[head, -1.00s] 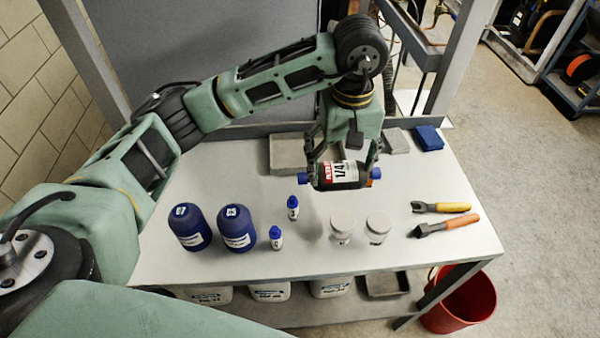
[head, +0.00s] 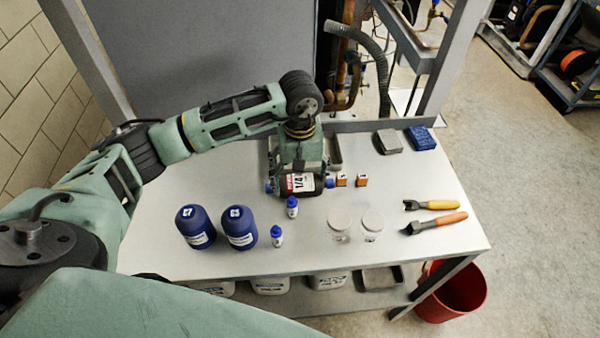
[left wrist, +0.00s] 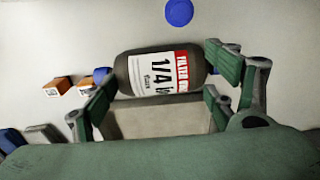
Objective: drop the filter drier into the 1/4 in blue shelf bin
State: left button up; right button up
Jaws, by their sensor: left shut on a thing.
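The filter drier (head: 302,184) is a dark cylinder with a red and white 1/4 label and blue ends. My left gripper (head: 299,181) is shut on it and holds it lying sideways over the white table. In the left wrist view the drier (left wrist: 160,75) lies across between the two green fingers (left wrist: 160,88). I cannot tell how high above the table it is. I do not make out a blue shelf bin marked 1/4 in either view. My right gripper is not in view.
A grey tray (left wrist: 150,118) lies behind the drier. Two orange boxes (head: 341,180) stand just right of it. A blue block (head: 421,138) lies at back right.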

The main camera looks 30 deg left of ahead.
pick_arm(q)
jog(key=shift+f, duration=0.15)
jog(key=o, duration=1.5)
